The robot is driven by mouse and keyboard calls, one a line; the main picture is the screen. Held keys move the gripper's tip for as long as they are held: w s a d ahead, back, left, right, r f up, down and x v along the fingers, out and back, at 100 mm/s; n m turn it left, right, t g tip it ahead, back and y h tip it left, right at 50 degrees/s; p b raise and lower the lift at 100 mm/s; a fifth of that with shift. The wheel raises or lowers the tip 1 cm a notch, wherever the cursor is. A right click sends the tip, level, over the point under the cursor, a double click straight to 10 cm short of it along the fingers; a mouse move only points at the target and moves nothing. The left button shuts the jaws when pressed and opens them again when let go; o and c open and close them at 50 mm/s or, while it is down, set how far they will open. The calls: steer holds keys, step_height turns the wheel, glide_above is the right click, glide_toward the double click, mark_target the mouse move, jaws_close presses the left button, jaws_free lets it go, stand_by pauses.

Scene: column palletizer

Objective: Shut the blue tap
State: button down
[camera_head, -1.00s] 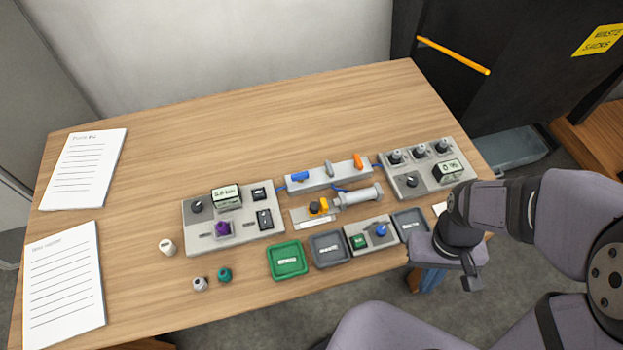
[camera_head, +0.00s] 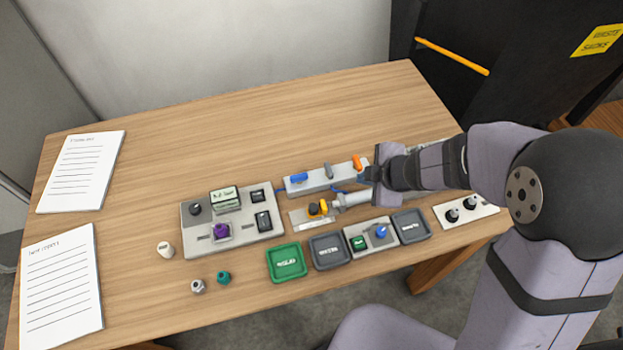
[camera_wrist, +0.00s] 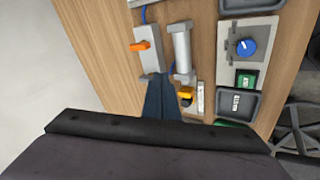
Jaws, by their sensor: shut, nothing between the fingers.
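The blue tap (camera_head: 299,178) is a blue lever at the left end of a pale grey manifold block (camera_head: 315,186) in the head view. Its lever lies along the block. A grey tap (camera_head: 328,171) and an orange tap (camera_head: 359,162) sit to its right, with levers turned across the block. My gripper (camera_head: 368,175) is shut and empty near the block's right end, to the right of the blue tap and apart from it. In the wrist view, the fingers (camera_wrist: 160,80) cover part of the block; the orange tap (camera_wrist: 140,45) shows, but the blue tap is hidden.
A grey cylinder (camera_head: 353,199) with a yellow-orange part lies in front of the block. A box with a blue knob (camera_head: 381,231), trays and a left control panel (camera_head: 232,222) stand close by. The table behind the block is clear.

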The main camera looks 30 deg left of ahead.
mark_target(299, 178)
steer(key=s+a+r+n+g+y, duration=0.1)
steer(key=s+a+n+g+y, duration=0.1)
steer(key=s, duration=0.4)
steer(key=shift+s+a+g, duration=0.2)
steer(key=shift+a+g, duration=0.4)
steer(key=shift+a, duration=0.55)
steer(key=b+x, duration=0.2)
steer(key=x, duration=0.8)
steer(key=shift+b, duration=0.3)
steer(key=shift+w+a+r+p, duration=0.25)
steer(key=shift+w+a+p, duration=0.45)
steer(key=shift+w+a, duration=0.05)
steer(key=shift+w+a+f+p, duration=0.1)
steer(key=shift+w+a+p, duration=0.3)
steer(key=shift+w+a, duration=0.3)
